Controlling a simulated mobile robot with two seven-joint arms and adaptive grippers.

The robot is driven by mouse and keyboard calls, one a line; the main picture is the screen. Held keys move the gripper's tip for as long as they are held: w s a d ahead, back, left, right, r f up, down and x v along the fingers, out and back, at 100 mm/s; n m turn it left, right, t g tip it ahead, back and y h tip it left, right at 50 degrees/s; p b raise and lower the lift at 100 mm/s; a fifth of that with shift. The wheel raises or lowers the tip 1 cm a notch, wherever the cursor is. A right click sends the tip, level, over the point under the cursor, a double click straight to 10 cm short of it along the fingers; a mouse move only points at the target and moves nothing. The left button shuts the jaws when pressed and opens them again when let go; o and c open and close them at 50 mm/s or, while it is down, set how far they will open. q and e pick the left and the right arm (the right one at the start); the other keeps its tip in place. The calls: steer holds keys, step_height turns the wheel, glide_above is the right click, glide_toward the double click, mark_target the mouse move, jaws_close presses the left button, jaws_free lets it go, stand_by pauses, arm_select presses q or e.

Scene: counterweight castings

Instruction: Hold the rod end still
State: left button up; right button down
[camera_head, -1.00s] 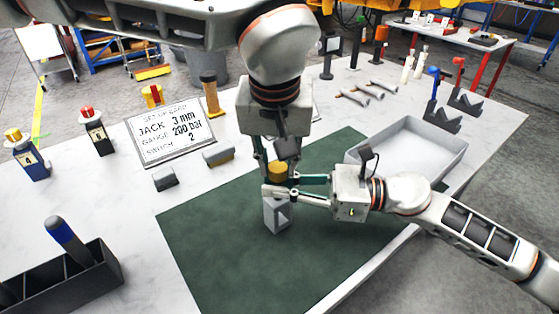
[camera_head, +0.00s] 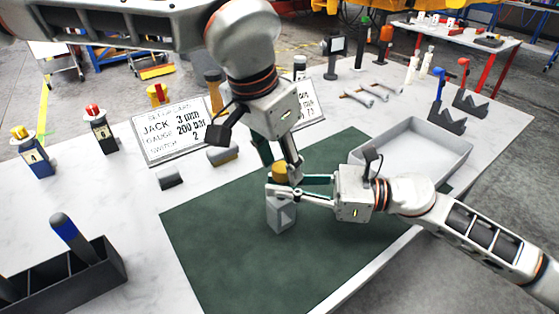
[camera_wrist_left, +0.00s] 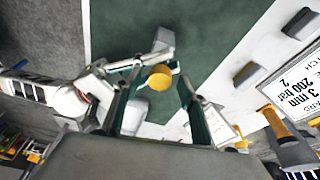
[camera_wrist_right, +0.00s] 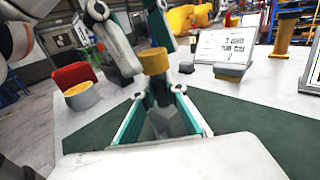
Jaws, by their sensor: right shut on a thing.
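A dark rod (camera_wrist_right: 158,98) with a yellow cap (camera_wrist_right: 154,61) stands upright in a grey block (camera_head: 281,213) on the green mat (camera_head: 228,247). The cap (camera_head: 280,172) also shows in the head view. My right gripper (camera_head: 277,190) reaches in from the right and is shut on the rod just below the cap. My left gripper (camera_head: 281,168) comes down from above, tilted. Its fingers are apart on either side of the yellow cap (camera_wrist_left: 159,77) in the left wrist view, with a gap visible, so it is open.
A grey tray (camera_head: 462,160) stands to the right of the mat. A setup card (camera_head: 165,137), small grey blocks (camera_head: 170,178), and a dark divided box (camera_head: 98,276) lie to the left. The front of the mat is clear.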

arm_select(q)
steer(key=shift+r, duration=2.25)
steer(key=shift+c, duration=0.4)
